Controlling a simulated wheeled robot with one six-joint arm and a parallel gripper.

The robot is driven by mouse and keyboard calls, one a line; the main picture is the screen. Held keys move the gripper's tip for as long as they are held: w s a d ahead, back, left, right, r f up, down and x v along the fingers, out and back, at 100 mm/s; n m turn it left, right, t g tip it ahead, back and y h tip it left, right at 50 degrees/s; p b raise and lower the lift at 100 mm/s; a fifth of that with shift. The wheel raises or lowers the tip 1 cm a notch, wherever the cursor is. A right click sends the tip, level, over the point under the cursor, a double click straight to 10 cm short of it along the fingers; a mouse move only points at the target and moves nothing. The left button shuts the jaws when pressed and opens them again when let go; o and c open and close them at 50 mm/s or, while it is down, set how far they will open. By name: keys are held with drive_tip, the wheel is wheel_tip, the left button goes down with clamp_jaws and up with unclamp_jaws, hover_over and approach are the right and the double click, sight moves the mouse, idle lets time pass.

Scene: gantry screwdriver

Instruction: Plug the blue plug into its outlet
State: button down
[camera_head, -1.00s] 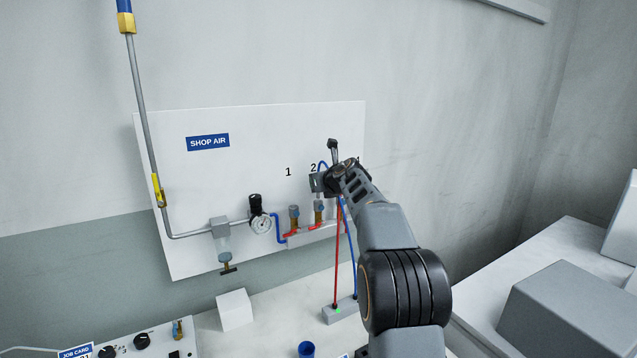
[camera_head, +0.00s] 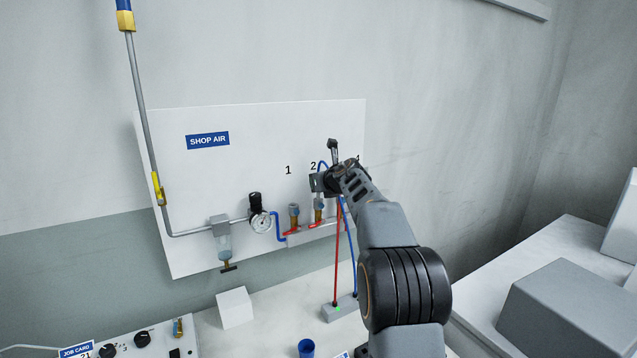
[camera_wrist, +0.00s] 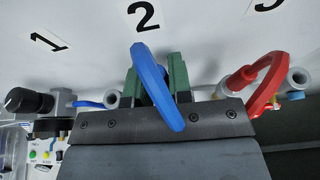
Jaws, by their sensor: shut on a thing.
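My gripper (camera_wrist: 157,78) has green finger pads that are closed on the blue plug, just below the "2" label (camera_wrist: 144,15). The plug's body is mostly hidden between the pads. Its blue hose (camera_wrist: 158,88) arches over the front of the gripper. In the head view my gripper (camera_head: 318,183) is at the "2" position on the white panel (camera_head: 240,172), above a brass-topped valve (camera_head: 319,207). The blue hose (camera_head: 350,250) runs down to a grey block. The outlet is hidden, so I cannot tell whether the plug is seated.
A red hose (camera_wrist: 268,85) curves close on the right in the wrist view, near a grey ring-shaped fitting (camera_wrist: 298,76). Another fitting (camera_wrist: 112,98) is on the left. The grey block (camera_head: 341,309), a white cube (camera_head: 234,308) and a blue cup (camera_head: 306,348) stand on the bench.

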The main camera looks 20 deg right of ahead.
drive_tip(key=shift+f+b, duration=0.75)
drive_tip(key=shift+f, duration=0.6)
drive_tip(key=c, duration=1)
unclamp_jaws()
drive_tip(key=shift+r, duration=0.1)
drive_tip(key=shift+o, duration=0.2)
drive_tip(key=v, duration=1.3)
drive_tip(key=shift+s+b, duration=0.3)
drive_tip(key=shift+s, duration=0.1)
drive_tip(key=shift+r, duration=0.1)
